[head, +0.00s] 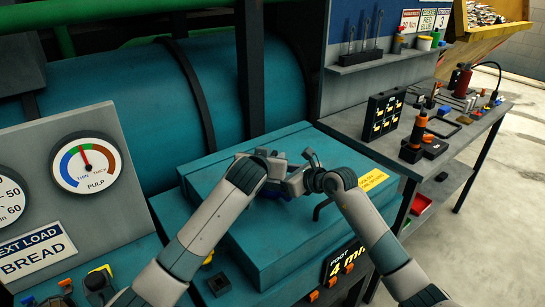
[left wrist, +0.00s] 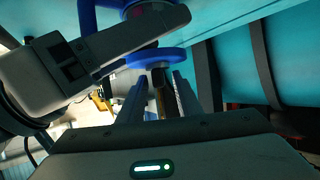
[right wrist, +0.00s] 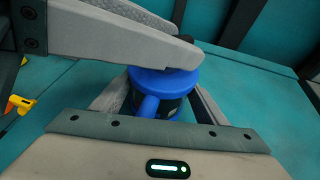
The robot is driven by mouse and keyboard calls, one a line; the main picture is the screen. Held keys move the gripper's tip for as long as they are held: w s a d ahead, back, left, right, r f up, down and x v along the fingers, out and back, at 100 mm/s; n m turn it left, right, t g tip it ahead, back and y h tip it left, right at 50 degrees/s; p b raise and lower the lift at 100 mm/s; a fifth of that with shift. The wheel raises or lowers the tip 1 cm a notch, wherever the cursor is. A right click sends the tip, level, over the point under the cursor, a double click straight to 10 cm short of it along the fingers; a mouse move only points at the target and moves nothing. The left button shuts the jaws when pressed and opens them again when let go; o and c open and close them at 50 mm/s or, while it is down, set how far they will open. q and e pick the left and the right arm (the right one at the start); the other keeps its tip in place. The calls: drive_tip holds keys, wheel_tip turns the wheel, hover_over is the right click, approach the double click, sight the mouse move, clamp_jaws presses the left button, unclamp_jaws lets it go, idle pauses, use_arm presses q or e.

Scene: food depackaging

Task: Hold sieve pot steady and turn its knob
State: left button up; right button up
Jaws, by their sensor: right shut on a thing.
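The sieve pot (right wrist: 165,85) is blue with a darker lower body. In the right wrist view it sits between the fingers of my right gripper (right wrist: 160,105), which is shut on it. In the left wrist view the pot shows as a blue disc (left wrist: 155,58) and a blue curved part above. My left gripper (left wrist: 159,95) has its fingers apart on either side of a dark narrow part below the disc; I cannot tell whether this is the knob. In the head view both grippers meet over the teal box and mostly hide the pot (head: 280,193).
The teal box (head: 265,250) under my arms has a yellow label (head: 373,180) at its right. A grey workbench (head: 455,140) with tools stands at the right. A large teal drum (head: 160,100) is behind. A gauge panel (head: 75,195) stands at the left.

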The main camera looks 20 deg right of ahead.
use_arm(q)
drive_tip(key=shift+w+f, duration=0.1)
clamp_jaws()
drive_tip(key=shift+d+n+t+y, duration=0.1)
drive_tip(key=shift+n+t+y, duration=0.3)
drive_tip(key=shift+n+y, duration=0.1)
idle(0.3)
unclamp_jaws()
